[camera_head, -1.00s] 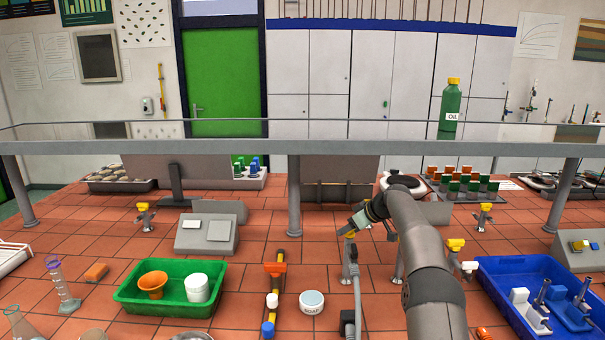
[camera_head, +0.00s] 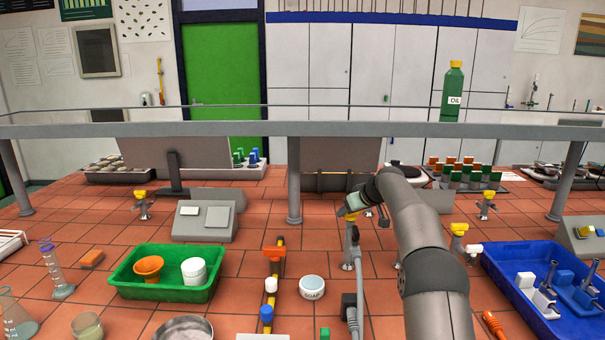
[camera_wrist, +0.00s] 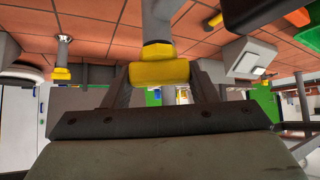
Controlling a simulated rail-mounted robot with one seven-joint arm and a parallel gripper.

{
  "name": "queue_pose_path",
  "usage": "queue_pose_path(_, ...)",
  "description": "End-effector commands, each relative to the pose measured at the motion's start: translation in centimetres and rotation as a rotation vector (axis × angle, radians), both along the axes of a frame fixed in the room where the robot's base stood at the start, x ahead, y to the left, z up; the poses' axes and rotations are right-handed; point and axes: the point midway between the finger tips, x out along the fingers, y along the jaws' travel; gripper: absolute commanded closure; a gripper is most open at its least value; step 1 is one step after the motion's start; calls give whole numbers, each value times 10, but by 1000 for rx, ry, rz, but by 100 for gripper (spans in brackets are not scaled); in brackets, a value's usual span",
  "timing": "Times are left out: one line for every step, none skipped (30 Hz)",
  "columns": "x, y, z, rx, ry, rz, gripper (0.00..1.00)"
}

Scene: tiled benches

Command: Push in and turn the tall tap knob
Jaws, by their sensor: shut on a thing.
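The tall tap (camera_head: 352,247) stands on the tiled bench, right of centre in the head view, with a yellow knob on top. In the wrist view its yellow knob (camera_wrist: 160,72) sits between my two fingers, and the grey stem (camera_wrist: 157,25) shows beyond it. My gripper (camera_wrist: 163,82) is shut on this knob. In the head view my gripper (camera_head: 357,208) is small and at the top of the tap, and the arm partly hides that area. I cannot tell how far the knob is pushed in or turned.
Other yellow-knobbed taps stand at left (camera_head: 143,205), right (camera_head: 487,204) and close beside my arm (camera_head: 458,230). A soap tub (camera_head: 312,287) and a green tray (camera_head: 125,284) lie in front. A blue tray (camera_head: 490,265) is at right. A grey shelf rail (camera_head: 230,130) crosses behind.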

Motion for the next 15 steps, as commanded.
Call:
queue_pose_path(-1,0,-6,0,14,2,75)
queue_pose_path(-1,0,-6,0,14,2,75)
queue_pose_path(-1,0,-6,0,14,1,75)
queue_pose_path(-1,0,-7,-1,13,-6,75)
queue_pose_path(-1,1,-7,-2,14,-19,75)
queue_pose_path(-2,2,-8,-3,14,-48,75)
queue_pose_path(-2,2,-9,-2,13,-78,75)
queue_pose_path(-2,2,-8,-4,11,-111,75)
queue_pose_path(-2,3,-6,-4,14,-160,75)
queue_pose_path(-2,2,-5,-5,11,-193,75)
queue_pose_path(-2,2,-4,-4,13,-223,75)
queue_pose_path(-2,2,-3,-5,13,-255,75)
queue_pose_path(-2,1,-3,-4,14,-273,75)
queue_pose_path(-1,1,-3,-4,13,-286,75)
queue_pose_path(-1,0,-3,-1,12,-297,75)
